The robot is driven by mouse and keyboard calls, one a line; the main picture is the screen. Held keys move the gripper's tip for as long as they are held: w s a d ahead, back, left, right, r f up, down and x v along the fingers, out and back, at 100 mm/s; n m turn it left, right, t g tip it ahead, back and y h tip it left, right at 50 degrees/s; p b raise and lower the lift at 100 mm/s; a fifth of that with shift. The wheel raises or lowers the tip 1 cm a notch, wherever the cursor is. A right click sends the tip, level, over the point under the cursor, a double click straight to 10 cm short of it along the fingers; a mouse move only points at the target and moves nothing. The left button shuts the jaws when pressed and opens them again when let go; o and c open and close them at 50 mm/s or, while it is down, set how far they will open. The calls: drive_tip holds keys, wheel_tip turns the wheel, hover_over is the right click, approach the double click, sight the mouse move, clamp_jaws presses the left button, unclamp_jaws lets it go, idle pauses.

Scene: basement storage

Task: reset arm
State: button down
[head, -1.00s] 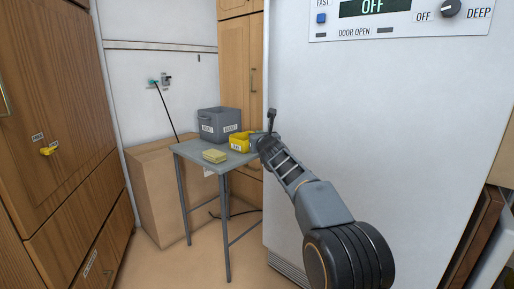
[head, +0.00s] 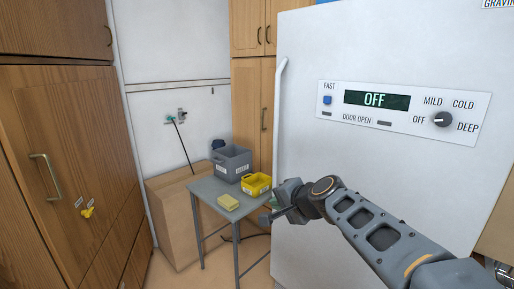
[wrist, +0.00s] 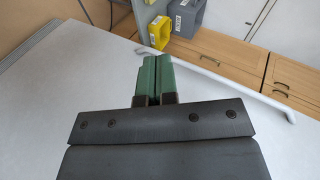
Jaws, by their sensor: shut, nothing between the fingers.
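My gripper (head: 268,217) is in front of the white freezer's lower left side in the head view, by the right edge of the small table. In the wrist view my gripper (wrist: 152,62) shows its two green fingers pressed together with nothing between them. The arm comes in from the lower right of the head view and reaches left across the freezer front.
The white freezer (head: 400,60) has a panel reading OFF and a long handle (head: 278,110). A grey table (head: 206,187) holds a grey bin (head: 229,172), a yellow bin (head: 262,190) and a yellow sponge-like block (head: 228,202). Wooden cabinets (head: 60,130) stand left.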

drive_tip(key=s+d+n+g+h+p, duration=0.3)
drive_tip(key=s+d+n+p, duration=0.1)
drive_tip(key=s, duration=0.5)
drive_tip(key=s+d+n+g+h+p, duration=0.3)
drive_tip(key=s+d+p, duration=0.3)
drive_tip(key=s+p, duration=0.2)
drive_tip(key=shift+s+d+n+h, duration=0.4)
drive_tip(key=shift+s+n, duration=0.4)
drive_tip(key=shift+s, duration=0.2)
drive_tip(key=c, duration=1.8)
unclamp_jaws()
drive_tip(key=shift+r, duration=0.1)
